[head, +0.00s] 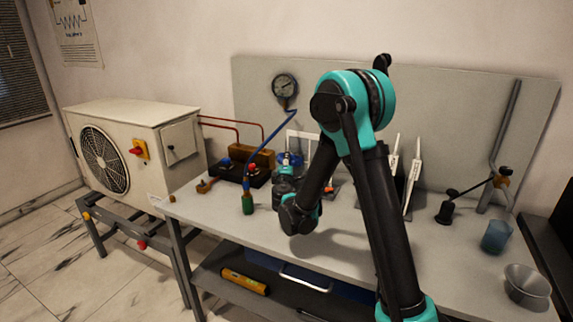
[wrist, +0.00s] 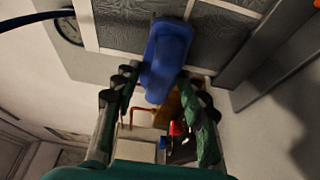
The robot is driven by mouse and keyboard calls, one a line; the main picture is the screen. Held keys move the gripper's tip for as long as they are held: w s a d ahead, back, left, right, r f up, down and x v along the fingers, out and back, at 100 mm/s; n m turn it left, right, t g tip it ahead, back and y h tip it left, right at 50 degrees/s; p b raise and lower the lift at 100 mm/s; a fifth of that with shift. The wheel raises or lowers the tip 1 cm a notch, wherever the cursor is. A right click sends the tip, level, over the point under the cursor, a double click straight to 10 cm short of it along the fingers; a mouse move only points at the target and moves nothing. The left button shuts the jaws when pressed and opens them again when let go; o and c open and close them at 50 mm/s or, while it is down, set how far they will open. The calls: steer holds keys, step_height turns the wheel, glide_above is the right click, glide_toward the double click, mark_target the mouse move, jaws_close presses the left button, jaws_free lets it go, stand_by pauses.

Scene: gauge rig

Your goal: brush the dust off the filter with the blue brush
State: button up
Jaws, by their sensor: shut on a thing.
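The blue brush (wrist: 166,55) is between my gripper's fingers (wrist: 160,82) in the wrist view, and they are shut on it. In the head view my gripper (head: 289,168) is over the bench near the back panel, with a bit of the blue brush (head: 291,158) showing beyond it. The filter (wrist: 125,22) is a grey mesh in a pale frame at the top of the wrist view, and the brush overlaps it there. I cannot tell whether they touch. In the head view the filter's white frame (head: 301,135) shows partly behind my arm. Dust is not clearly distinguishable.
The grey bench (head: 345,235) holds a dark box with a brown block (head: 252,157) left of my gripper and a green-handled tool (head: 247,200). A gauge (head: 285,86) hangs behind with a blue hose. A blue cup (head: 496,236) and metal bowl (head: 527,285) stand right.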

mark_target(295, 156)
steer(key=shift+s+d, duration=1.95)
steer(key=shift+d, duration=3.2)
steer(key=shift+w+a+r, duration=0.35)
steer(key=shift+w+a, duration=0.05)
steer(key=shift+a, duration=0.75)
steer(key=shift+w+a+r, duration=0.35)
steer(key=shift+w+a, duration=0.1)
steer(key=shift+a, duration=0.75)
steer(key=shift+w+a+r, duration=0.35)
steer(key=shift+w+a, duration=0.05)
steer(key=shift+a, duration=0.75)
steer(key=shift+w+a, duration=0.4)
steer(key=shift+a, duration=0.4)
steer(key=shift+w+a, duration=0.35)
steer(key=shift+a, duration=0.45)
steer(key=shift+r, duration=1.1)
steer(key=s+d, duration=0.4)
steer(key=d, duration=0.6)
steer(key=shift+d, duration=0.1)
steer(key=shift+s+a, duration=0.35)
steer(key=shift+s, duration=0.6)
steer(key=shift+s+a, duration=0.35)
steer(key=shift+s, duration=0.55)
steer(key=shift+s+a, duration=0.35)
steer(key=shift+s, duration=0.6)
